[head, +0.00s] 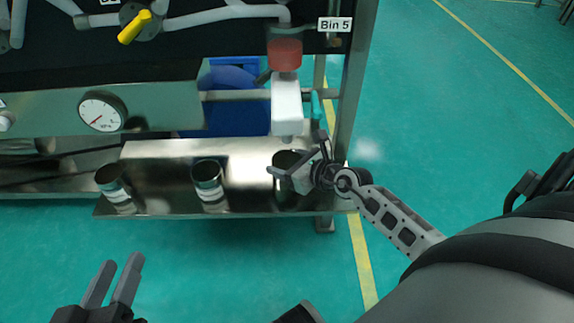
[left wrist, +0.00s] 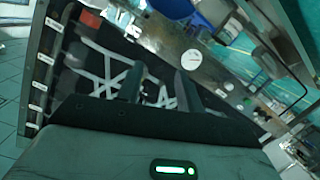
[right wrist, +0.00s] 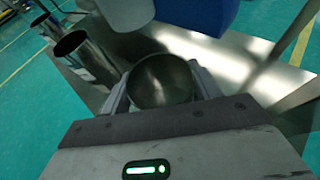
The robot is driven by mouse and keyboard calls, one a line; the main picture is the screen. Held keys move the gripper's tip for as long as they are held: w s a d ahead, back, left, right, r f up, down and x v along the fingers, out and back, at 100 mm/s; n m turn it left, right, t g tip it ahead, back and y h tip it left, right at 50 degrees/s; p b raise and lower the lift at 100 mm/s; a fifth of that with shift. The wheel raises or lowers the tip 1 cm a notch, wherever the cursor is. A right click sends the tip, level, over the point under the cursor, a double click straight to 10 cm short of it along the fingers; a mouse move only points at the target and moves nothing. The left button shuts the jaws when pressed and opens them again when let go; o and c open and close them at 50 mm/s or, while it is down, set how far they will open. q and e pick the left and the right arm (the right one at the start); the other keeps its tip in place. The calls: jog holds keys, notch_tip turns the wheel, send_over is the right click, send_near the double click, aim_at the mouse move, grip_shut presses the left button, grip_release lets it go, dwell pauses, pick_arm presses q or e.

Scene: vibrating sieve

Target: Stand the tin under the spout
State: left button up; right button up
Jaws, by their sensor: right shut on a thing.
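A dark metal tin (head: 289,193) is between the fingers of my right gripper (head: 284,173), at the right end of the steel shelf. The right wrist view shows the tin's open, empty-looking mouth (right wrist: 163,82) with a finger on each side. The tin looks upright; whether its base touches the shelf is hard to tell. The white spout (head: 287,105) under the red collar hangs above the tin, near its mouth in the head view. My left gripper (head: 121,263) is open and empty, low at the left, away from the shelf.
A steel frame post (head: 352,90) rises to the right of the spout. A "Bin 5" label (head: 335,24) is above. Open floor lies in front.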

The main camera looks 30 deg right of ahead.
jog(key=o, duration=1.1)
jog(key=shift+r, duration=0.15)
jog(key=p+v, duration=0.1)
jog(key=v, duration=0.3)
jog(key=shift+s+p, duration=0.1)
jog(key=shift+p, duration=0.3)
pick_arm(q)
jog(key=shift+s+a+f+m+g+y+p, duration=0.3)
jog(key=shift+a+f+m+g+y+p, duration=0.2)
jog(key=shift+f+m+y+p, duration=0.15)
pick_arm(e)
jog(key=shift+v, duration=4)
pick_arm(q)
jog(key=shift+w+r, duration=0.1)
